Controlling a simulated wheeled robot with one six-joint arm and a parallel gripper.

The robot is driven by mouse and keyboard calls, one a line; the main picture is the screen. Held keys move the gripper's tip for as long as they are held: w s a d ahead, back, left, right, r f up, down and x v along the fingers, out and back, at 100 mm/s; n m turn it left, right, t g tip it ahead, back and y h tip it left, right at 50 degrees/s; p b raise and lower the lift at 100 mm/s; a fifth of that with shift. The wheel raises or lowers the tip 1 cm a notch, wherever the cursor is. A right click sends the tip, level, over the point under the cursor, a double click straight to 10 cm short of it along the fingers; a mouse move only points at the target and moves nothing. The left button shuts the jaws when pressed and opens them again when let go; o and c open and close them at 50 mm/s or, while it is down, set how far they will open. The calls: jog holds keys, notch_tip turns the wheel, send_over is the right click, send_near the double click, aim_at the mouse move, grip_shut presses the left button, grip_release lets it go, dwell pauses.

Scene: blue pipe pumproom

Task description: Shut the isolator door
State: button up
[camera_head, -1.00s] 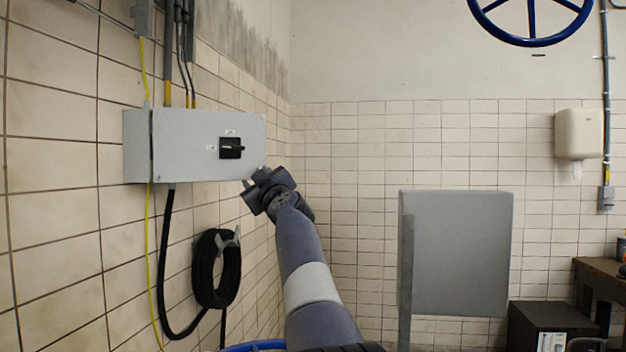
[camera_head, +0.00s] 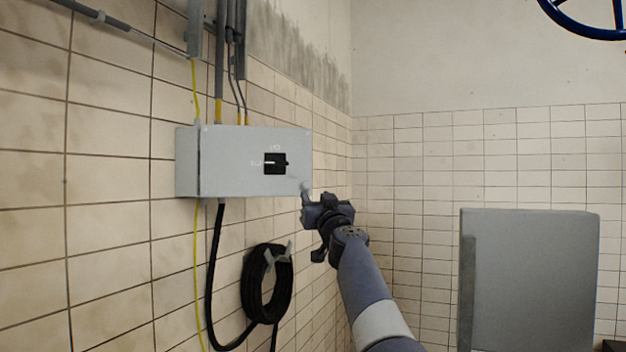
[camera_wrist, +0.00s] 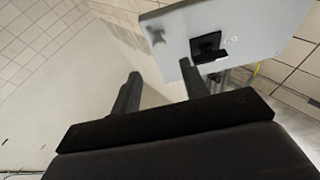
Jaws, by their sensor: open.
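The isolator (camera_head: 186,162) is a grey box on the tiled left wall. Its grey door (camera_head: 235,165) carries a black rotary switch (camera_head: 275,163) and appears to stand out at an angle from the wall, hinged at its left edge; the box's inside is hidden behind it. The door also shows at the top of the wrist view (camera_wrist: 240,28), with a small grey knob (camera_wrist: 155,36) near its left edge there. My gripper (camera_head: 312,214) is by the door's lower right corner. Its fingers are apart and empty in the wrist view (camera_wrist: 160,88); contact with the door cannot be told.
A coiled black hose (camera_head: 266,285) hangs on the wall below the isolator. Conduits (camera_head: 219,60) run up the wall above it. A grey cabinet-like panel (camera_head: 530,275) stands at the right. A blue handwheel (camera_head: 585,28) is at the top right. Space between my arm and the panel looks clear.

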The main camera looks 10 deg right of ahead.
jog(key=p, duration=0.6)
send_near(307, 177)
jog(key=x, duration=0.3)
jog(key=shift+w+r+p, duration=0.2)
jog(key=shift+w+p, duration=0.3)
jog(key=shift+p, duration=0.2)
jog(key=shift+w, duration=0.2)
jog(key=shift+c, duration=0.3)
